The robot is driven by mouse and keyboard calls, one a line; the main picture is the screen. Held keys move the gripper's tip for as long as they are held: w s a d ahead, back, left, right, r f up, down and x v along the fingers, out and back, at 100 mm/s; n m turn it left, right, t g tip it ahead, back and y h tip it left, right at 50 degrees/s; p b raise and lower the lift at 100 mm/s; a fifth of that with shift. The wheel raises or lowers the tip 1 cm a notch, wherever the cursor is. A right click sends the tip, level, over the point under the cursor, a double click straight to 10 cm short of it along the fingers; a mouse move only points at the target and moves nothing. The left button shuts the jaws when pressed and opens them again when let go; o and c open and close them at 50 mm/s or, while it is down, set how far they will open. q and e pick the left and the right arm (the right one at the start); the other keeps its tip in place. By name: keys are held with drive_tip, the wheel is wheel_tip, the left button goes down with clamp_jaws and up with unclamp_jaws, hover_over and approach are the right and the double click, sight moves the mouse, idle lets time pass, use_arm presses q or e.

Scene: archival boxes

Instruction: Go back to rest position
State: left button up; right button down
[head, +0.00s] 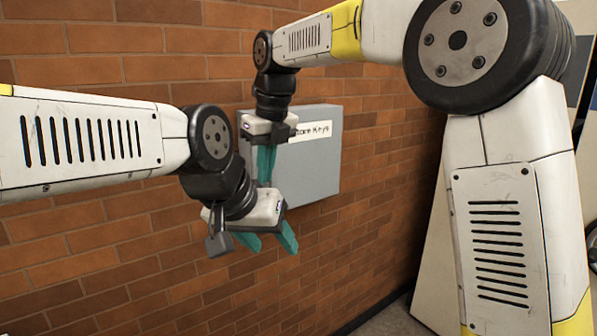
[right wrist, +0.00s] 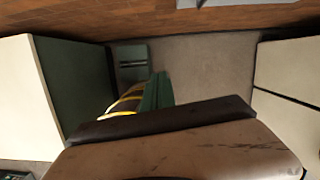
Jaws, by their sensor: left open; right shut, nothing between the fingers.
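My left gripper (head: 268,243) is the lower one in the head view. Its two teal fingers are spread apart and nothing is between them. My right gripper (head: 265,166) is above it, pointing down, with its teal fingers together and empty. It is in front of the left part of a grey wall box (head: 310,172) and hides some of it. In the right wrist view the teal fingers (right wrist: 156,92) show close together. I cannot tell whether either gripper touches the box.
The grey box has a white label (head: 312,132) ending in "Keys" and hangs on a brick wall (head: 110,245). A pale panel (head: 432,270) stands at the right, partly behind my right arm. Grey floor (right wrist: 215,70) shows between pale blocks in the right wrist view.

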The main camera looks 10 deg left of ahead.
drive_tip(key=s+d+r+n+t+y, duration=0.1)
drive_tip(key=s+d+n, duration=0.1)
drive_tip(key=d+n, duration=0.6)
drive_tip(key=s+d+n+t, duration=0.1)
drive_tip(key=s+d+n, duration=0.15)
drive_tip(key=d, duration=0.95)
drive_tip(key=s+d+f+n+t, duration=0.1)
drive_tip(key=s+d+f+n, duration=0.3)
drive_tip(key=d+n, duration=0.3)
drive_tip(key=s+d+f+n+t, duration=0.1)
drive_tip(key=s+d+f+n, duration=0.3)
drive_tip(key=s+d+n, duration=0.3)
drive_tip(key=shift+s+n+t+h, duration=0.3)
drive_tip(key=shift+n+h, duration=0.1)
drive_tip(key=shift+n, duration=0.25)
drive_tip(key=shift+d, duration=0.1)
